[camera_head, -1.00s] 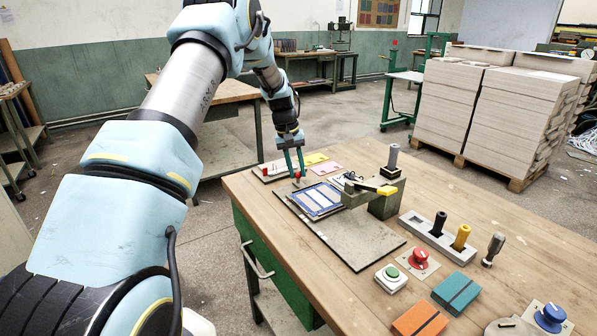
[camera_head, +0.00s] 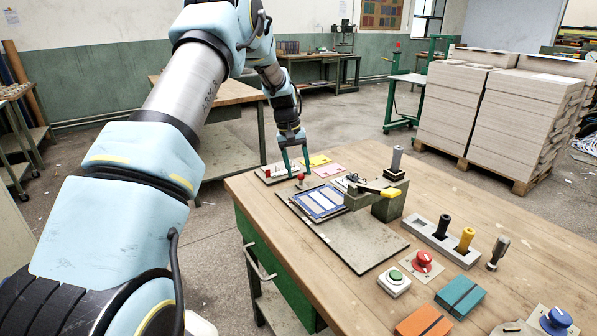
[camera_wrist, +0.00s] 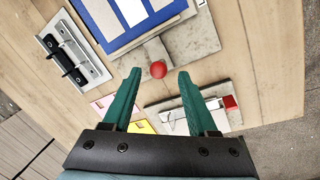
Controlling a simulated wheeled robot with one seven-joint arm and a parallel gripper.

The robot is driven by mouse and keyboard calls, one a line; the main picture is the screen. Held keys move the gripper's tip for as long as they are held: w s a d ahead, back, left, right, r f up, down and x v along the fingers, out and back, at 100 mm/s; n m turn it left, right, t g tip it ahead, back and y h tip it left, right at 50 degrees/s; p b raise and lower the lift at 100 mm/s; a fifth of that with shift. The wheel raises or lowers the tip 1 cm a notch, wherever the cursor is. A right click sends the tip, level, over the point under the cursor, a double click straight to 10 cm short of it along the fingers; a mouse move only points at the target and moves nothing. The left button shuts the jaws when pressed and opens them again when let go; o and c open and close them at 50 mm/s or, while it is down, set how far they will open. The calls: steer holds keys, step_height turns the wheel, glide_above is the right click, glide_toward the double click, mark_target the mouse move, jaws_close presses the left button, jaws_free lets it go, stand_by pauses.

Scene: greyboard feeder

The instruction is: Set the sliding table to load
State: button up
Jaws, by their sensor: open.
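The sliding table is a grey plate carrying a blue cover with pale panels (camera_head: 320,201), on a flat grey base (camera_head: 362,246) on the wooden bench. A red knob (camera_head: 301,177) stands on a short grey stem at its far left edge. In the wrist view the red knob (camera_wrist: 158,69) shows between my fingertips, slightly beyond them, and the blue cover (camera_wrist: 112,40) lies above it. My gripper (camera_head: 294,172), with green fingers, is open and points down at the knob. It also shows in the wrist view (camera_wrist: 158,77). Whether a finger touches the knob is unclear.
A post with a yellow-ended lever (camera_head: 389,193) stands right of the plate. A holder with black and yellow handles (camera_head: 440,240), a green button (camera_head: 394,278) and a red knob switch (camera_head: 422,262) lie nearer. A small tray (camera_head: 272,175) and coloured cards (camera_head: 318,161) lie behind my gripper.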

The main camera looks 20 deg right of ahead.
step_height(320, 180, up, 10)
steer(key=a+b, duration=0.2)
steer(key=shift+w, duration=0.35)
steer(key=shift+a+f, duration=0.1)
steer(key=s+a+n+t+y, duration=0.1)
steer(key=s+a, duration=0.5)
steer(key=a, duration=0.3)
steer(key=s+a+n, duration=0.1)
steer(key=s+a, duration=0.4)
steer(key=a, duration=0.4)
steer(key=s+a+f, duration=0.1)
steer(key=s+a, duration=0.4)
steer(key=s, duration=0.3)
steer(key=s+a+f+t, duration=0.1)
steer(key=s+a, duration=0.3)
steer(key=s, duration=0.4)
steer(key=shift+a+f+y, duration=0.4)
steer(key=shift+f, duration=0.35)
steer(key=shift+c, duration=0.3)
